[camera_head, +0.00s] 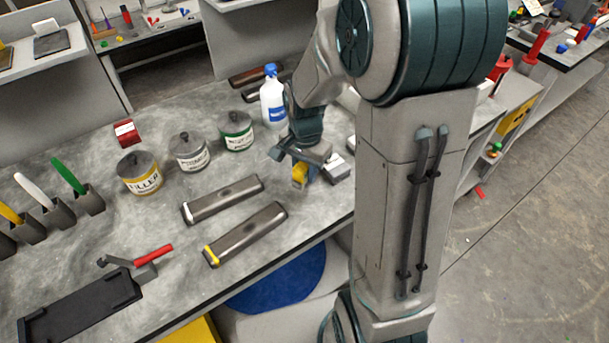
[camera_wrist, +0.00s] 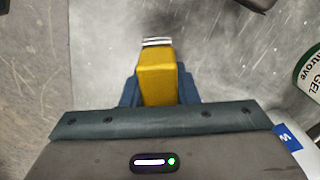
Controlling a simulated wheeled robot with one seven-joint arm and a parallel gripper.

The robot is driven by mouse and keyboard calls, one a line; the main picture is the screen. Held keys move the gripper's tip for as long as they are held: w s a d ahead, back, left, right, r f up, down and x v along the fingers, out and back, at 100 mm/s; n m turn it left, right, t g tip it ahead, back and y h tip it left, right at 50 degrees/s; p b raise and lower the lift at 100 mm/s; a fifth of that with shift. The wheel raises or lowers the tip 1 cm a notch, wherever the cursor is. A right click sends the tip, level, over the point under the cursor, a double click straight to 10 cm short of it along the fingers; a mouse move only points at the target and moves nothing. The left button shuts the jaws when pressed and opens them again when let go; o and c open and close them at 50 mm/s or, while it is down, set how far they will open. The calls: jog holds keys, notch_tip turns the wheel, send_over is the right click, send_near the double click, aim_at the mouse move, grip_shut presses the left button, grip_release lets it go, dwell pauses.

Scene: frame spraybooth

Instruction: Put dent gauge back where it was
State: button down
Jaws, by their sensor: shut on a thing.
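My gripper (camera_head: 304,176) is low over the right part of the grey workbench (camera_head: 320,212). It is shut on a yellow block with a silvery end, which looks like the dent gauge (camera_head: 299,173). In the wrist view the yellow body (camera_wrist: 157,78) sits between the blue fingers, its silvery end pointing away from the palm. Whether it touches the bench I cannot tell.
Two long dark bars (camera_head: 222,199) (camera_head: 245,234) lie left of my gripper. A grey-white item (camera_head: 338,167) is close on the right. A black tray (camera_head: 80,309) lies front left.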

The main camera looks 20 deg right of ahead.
aim_at(305, 178)
jog(key=shift+f, duration=1.5)
jog(key=shift+f, duration=0.2)
jog(key=c, duration=1.1)
grip_release()
